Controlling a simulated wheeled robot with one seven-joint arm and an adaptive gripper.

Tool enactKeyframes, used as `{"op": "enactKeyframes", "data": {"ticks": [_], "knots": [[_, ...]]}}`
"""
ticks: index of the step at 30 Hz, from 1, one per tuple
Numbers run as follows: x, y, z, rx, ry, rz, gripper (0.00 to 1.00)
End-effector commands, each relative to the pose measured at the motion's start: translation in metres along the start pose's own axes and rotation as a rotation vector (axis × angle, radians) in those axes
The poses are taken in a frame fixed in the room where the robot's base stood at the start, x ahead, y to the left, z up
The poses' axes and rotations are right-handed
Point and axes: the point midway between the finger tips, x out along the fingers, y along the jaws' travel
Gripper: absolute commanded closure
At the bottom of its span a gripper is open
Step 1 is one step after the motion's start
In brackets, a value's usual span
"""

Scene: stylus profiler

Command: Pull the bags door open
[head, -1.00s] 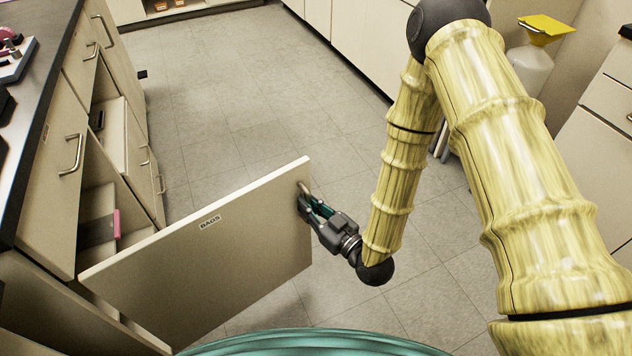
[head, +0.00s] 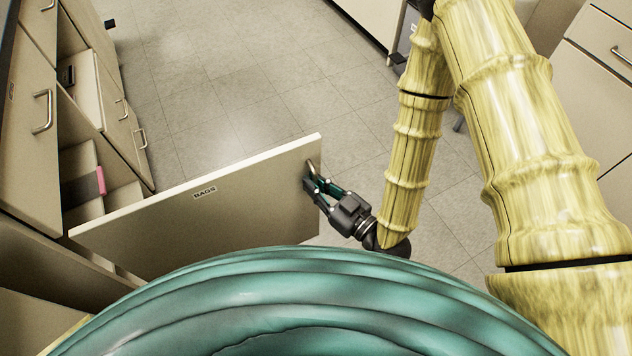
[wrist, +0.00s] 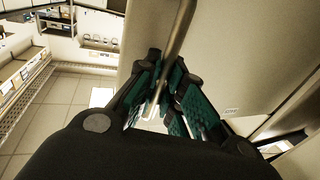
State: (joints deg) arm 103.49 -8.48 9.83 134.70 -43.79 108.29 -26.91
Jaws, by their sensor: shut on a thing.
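The bags door (head: 230,215) is a cream panel with a BAGS label. It stands swung well out from the cabinet on the left, which shows its open inside. My gripper (head: 317,183) is shut on the door's metal handle (head: 313,167) near the door's free edge. In the wrist view, the teal-padded fingers (wrist: 165,92) close around the handle bar (wrist: 177,35), with the cream door face (wrist: 220,60) beside it. Part of the door's lower side is hidden behind my teal body in the head view.
Other cabinet fronts (head: 30,120) with handles line the left. Drawers (head: 600,70) stand at the right. The tiled floor (head: 240,80) beyond the door is clear.

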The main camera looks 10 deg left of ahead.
Motion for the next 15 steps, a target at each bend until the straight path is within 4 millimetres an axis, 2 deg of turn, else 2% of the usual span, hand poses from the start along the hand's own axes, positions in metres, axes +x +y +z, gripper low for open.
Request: {"op": "enactKeyframes", "data": {"ticks": [1,4,15], "knots": [[0.0001,-0.0006,0.0005,-0.001,-0.001,-0.001,0.87],[0.0002,-0.0004,0.0005,0.0,-0.001,-0.001,0.69],[-0.0019,0.0004,0.0005,0.0,-0.001,0.001,0.69]]}}
